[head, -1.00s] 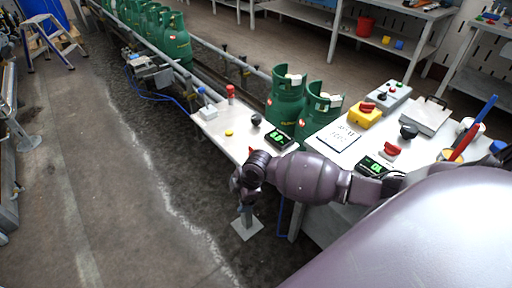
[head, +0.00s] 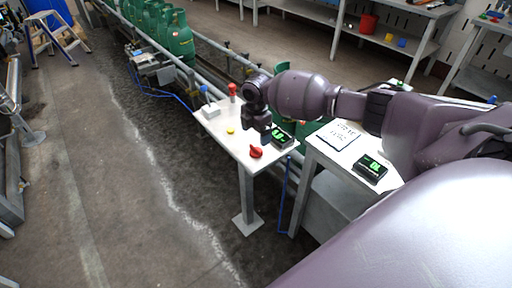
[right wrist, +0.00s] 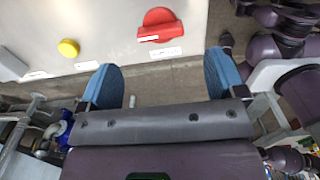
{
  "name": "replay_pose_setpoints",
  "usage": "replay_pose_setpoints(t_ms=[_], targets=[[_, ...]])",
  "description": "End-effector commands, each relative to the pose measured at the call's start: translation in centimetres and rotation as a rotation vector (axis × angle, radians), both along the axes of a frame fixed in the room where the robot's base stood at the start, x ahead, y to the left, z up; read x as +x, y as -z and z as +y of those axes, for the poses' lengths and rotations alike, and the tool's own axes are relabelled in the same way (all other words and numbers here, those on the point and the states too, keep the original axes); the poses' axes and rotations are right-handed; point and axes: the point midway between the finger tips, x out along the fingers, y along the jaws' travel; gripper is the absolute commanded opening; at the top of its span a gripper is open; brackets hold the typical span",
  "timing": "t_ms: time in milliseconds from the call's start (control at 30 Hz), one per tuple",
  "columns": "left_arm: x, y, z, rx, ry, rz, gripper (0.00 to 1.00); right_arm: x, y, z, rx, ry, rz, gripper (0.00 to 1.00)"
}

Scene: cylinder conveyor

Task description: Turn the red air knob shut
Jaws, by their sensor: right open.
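The red air knob (head: 255,152) sits on the front right part of the small white panel table (head: 225,133). In the right wrist view the red knob (right wrist: 160,27) shows at the top, beyond the fingertips, with a white label strip on it. My right gripper (head: 263,134) is above the panel, just behind the knob in the head view. In the right wrist view my right gripper (right wrist: 163,82) has its two blue fingers wide apart, with nothing between them. It does not touch the knob there. My left gripper is not in view.
A second white table (head: 320,157) stands to the right. Green gas cylinders (head: 180,42) line the conveyor behind.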

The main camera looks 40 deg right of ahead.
Motion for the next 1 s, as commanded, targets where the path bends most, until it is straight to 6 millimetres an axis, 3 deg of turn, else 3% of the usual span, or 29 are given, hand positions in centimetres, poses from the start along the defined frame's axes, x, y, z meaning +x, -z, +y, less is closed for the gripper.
replay_pose_setpoints(t_ms=[200,400,833,867,1000], targets=[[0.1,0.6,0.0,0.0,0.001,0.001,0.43,-0.1,4.1,0.0,0.001,0.003,0.004,0.89],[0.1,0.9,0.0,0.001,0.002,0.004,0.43,-0.1,6.3,0.0,0.001,0.001,0.002,0.89],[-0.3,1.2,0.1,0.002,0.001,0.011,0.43,0.0,7.0,0.0,0.0,0.002,0.0,0.89],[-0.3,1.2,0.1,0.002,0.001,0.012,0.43,0.0,7.0,0.0,0.0,0.002,0.0,0.88],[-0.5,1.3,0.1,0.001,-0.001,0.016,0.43,0.0,7.0,0.0,0.0,0.002,0.0,0.66]])
